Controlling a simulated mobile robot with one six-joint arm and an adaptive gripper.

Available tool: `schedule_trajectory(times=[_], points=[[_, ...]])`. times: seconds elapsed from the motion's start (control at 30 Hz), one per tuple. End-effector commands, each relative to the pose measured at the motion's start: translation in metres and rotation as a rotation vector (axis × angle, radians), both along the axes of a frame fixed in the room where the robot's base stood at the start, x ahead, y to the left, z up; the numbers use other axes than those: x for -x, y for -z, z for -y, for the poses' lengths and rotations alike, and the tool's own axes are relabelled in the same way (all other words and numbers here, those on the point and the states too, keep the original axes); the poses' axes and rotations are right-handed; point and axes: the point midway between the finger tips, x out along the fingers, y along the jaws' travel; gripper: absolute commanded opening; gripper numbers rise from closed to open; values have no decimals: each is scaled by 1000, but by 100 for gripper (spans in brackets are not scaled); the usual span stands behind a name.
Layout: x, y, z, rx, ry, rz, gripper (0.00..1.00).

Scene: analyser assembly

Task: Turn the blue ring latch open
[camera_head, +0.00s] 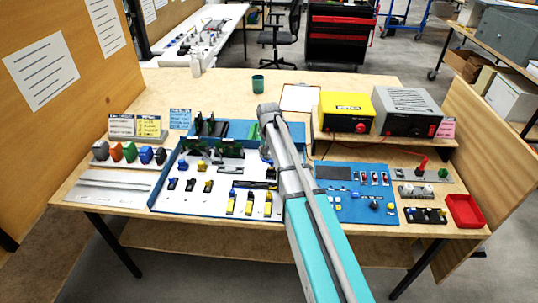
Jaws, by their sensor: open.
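I cannot make out a blue ring latch for certain. A blue piece (146,155) stands in the row of coloured parts at the left of the bench, but I cannot tell whether it is a ring. The blue-edged tray (212,208) in the middle holds small black and yellow parts. My gripper (266,153) is small in the picture, at the far end of my arm over the right part of this tray. My arm partly hides it, and its fingertips are not clear. I see nothing held in it.
A blue control panel (340,207) lies right of my arm. Yellow (347,112) and grey (407,110) boxes stand on a raised shelf behind it. A red bin (465,211) is at the right edge. A green cup (257,84) stands at the back, where the bench is mostly clear.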

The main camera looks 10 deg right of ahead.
Motion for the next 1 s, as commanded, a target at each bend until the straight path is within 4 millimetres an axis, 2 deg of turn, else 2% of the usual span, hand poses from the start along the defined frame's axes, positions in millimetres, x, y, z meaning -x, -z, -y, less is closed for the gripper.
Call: schedule_trajectory(times=[0.03, 1.0], points=[[0, -9, 0, 0, 0, 0, 65], [0, -88, 0, 0, -1, 0, 65]])
